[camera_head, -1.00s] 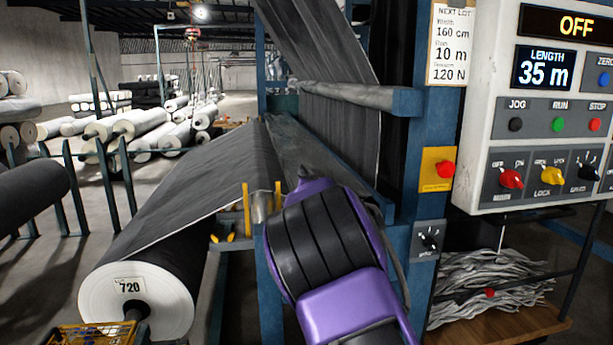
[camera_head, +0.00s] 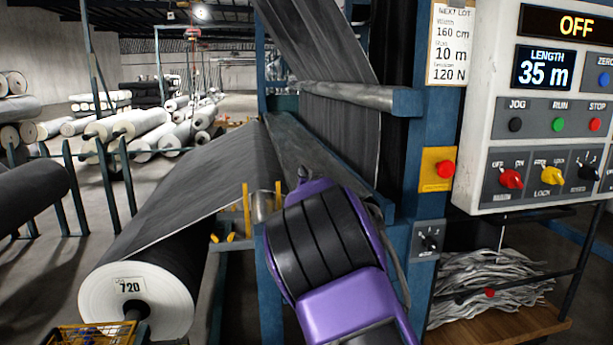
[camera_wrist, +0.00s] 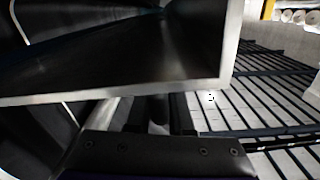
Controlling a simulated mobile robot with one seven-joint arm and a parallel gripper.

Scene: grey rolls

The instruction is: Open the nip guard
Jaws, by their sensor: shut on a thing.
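In the wrist view a metal panel with a bright lower edge, which looks like the nip guard (camera_wrist: 205,87), fills the upper left and middle. My gripper (camera_wrist: 157,108) is right up against that edge, shut on it. Its dark fingers show only partly, so the exact grip is hidden. A long sloping grey panel (camera_head: 312,150) lies behind the arm, between the fabric and the blue frame. I cannot tell whether it is the same guard.
Dark fabric runs from a roll labelled 720 (camera_head: 165,275) up to the machine. A blue post (camera_head: 435,120) carries a red button on a yellow plate (camera_head: 437,169). The control panel (camera_head: 545,105) reads OFF and 35 m.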

